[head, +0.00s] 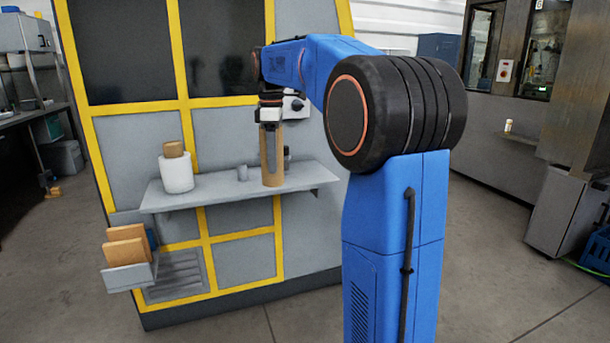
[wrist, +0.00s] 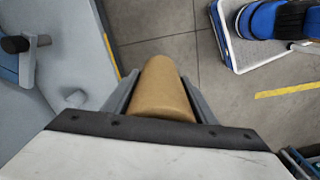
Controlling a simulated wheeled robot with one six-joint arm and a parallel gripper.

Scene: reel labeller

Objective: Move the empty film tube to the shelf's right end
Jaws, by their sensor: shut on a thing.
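The empty film tube (head: 273,160) is a tall brown cardboard cylinder, upright at the middle of the grey shelf (head: 222,193) in the head view. My gripper (head: 270,126) is above and around its upper part, shut on it. In the wrist view the tube (wrist: 162,90) sits between the two grey fingers of my gripper (wrist: 160,100). I cannot tell whether the tube's lower end touches the shelf. The shelf's right end (head: 322,176) is bare in the head view, partly near my arm.
A white roll (head: 176,174) with a brown core (head: 173,149) stands on the shelf's left part. A bin with brown boxes (head: 128,276) hangs below left.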

